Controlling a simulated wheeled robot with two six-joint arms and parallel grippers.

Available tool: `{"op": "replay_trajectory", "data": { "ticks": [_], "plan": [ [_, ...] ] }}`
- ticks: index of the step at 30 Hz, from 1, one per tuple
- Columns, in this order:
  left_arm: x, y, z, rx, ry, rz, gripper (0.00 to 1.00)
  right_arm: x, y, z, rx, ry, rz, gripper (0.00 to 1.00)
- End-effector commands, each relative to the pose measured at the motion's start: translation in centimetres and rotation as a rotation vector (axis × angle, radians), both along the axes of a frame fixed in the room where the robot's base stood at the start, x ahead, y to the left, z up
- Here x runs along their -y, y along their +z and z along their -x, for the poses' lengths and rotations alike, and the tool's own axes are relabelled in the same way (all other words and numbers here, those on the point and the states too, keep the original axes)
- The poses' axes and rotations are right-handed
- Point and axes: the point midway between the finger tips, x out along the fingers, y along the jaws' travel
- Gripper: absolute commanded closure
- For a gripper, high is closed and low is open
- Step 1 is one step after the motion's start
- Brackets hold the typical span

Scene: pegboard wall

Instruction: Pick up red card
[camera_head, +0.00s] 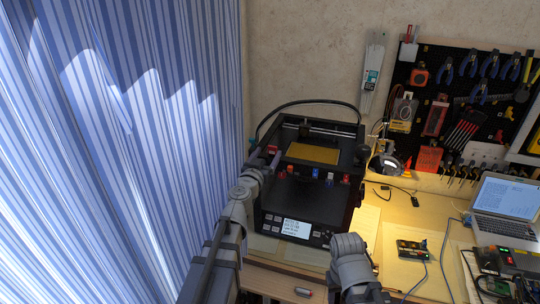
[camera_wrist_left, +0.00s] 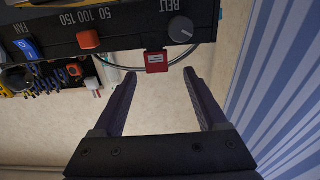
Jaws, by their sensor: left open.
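A small red card (camera_wrist_left: 157,61) with a pale mark shows in the left wrist view, at the lower edge of the black machine's panel. My left gripper (camera_wrist_left: 144,78) is open and empty, its two dark fingers pointing toward the panel with the red card between and slightly beyond the tips. In the head view my left gripper (camera_head: 272,158) is at the left side of the black machine, small and partly merged with it. The red card is hard to make out there. Only a link of my right arm shows; its gripper is not visible.
The black machine (camera_head: 305,200) has a display and coloured switches; a red switch (camera_wrist_left: 88,39) and a round knob (camera_wrist_left: 181,29) are close to my left fingers. A striped curtain (camera_head: 120,130) is at left. A laptop (camera_head: 505,205) and tool-filled pegboard (camera_head: 470,110) are at right.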

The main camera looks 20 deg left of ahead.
Motion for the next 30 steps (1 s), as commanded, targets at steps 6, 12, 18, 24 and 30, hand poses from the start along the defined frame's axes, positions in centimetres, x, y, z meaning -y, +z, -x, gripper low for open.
{"op": "replay_trajectory", "data": {
  "ticks": [6,12,18,24,30],
  "plan": [
    [0.1,0.0,-2.2,0.0,-0.002,0.001,0.25,0.0,0.0,0.0,0.0,0.0,0.0,0.5],
    [0.2,0.0,-2.7,0.0,-0.003,0.001,0.25,0.0,0.0,0.0,0.0,0.0,0.0,0.5],
    [0.4,0.0,-4.6,0.0,-0.004,0.001,0.25,0.0,0.0,0.0,0.0,0.0,0.0,0.5],
    [0.6,0.0,-7.5,-0.001,-0.004,0.001,0.25,0.0,0.0,0.0,0.0,0.0,0.0,0.5],
    [0.6,0.0,-7.7,-0.001,-0.004,0.001,0.25,0.0,0.0,0.0,0.0,0.0,0.0,0.5]
  ]
}}
